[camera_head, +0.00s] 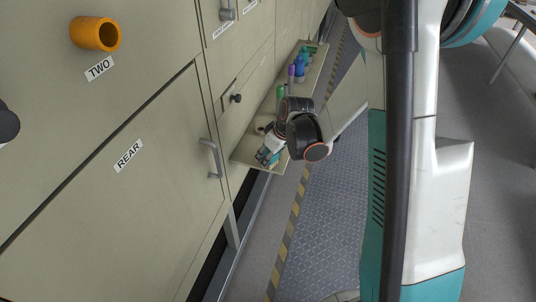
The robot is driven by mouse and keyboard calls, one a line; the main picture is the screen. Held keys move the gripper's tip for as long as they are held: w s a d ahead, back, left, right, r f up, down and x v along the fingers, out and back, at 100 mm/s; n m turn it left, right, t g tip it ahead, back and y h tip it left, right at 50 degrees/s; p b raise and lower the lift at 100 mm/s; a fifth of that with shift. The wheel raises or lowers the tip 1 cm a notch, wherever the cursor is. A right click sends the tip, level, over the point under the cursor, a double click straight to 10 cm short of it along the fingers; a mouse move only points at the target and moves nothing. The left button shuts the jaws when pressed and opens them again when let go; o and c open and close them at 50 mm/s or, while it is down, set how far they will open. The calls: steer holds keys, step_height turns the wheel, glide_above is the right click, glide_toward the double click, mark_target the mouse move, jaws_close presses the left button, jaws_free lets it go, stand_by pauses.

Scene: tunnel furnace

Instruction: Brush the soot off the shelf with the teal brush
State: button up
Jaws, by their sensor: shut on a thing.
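The shelf (247,153) is a narrow beige ledge along the cabinet front, running from the middle of the view toward the upper right. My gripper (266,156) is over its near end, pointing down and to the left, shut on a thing. A small teal part, which looks like the teal brush (275,158), shows beside the fingers. Its bristles are hidden, and I cannot tell whether it touches the shelf. My wrist and arm cover part of the shelf. I cannot make out the soot.
A green bottle (280,91) and several blue and purple bottles (299,68) stand farther along the shelf. The REAR door has a handle (210,158) left of my gripper. An orange tube (96,34) sticks out above TWO. Diamond-plate floor (325,215) lies right of the shelf.

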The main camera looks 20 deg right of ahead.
steer(key=shift+f+b, duration=0.95)
steer(key=shift+f, duration=0.05)
stand_by(0.4)
steer(key=shift+w+d+r, duration=0.1)
steer(key=shift+w+d, duration=0.45)
steer(key=shift+w, duration=0.2)
steer(key=shift+w+d, duration=0.5)
steer(key=shift+w, duration=0.2)
steer(key=shift+w+d+b, duration=0.45)
steer(key=shift+w+d, duration=0.35)
steer(key=shift+w, duration=0.25)
steer(key=shift+w+d, duration=0.65)
steer(key=shift+w, duration=0.25)
steer(key=shift+w+d, duration=0.65)
steer(key=shift+w, duration=0.25)
steer(key=shift+b, duration=0.4)
steer(key=shift+s, duration=0.1)
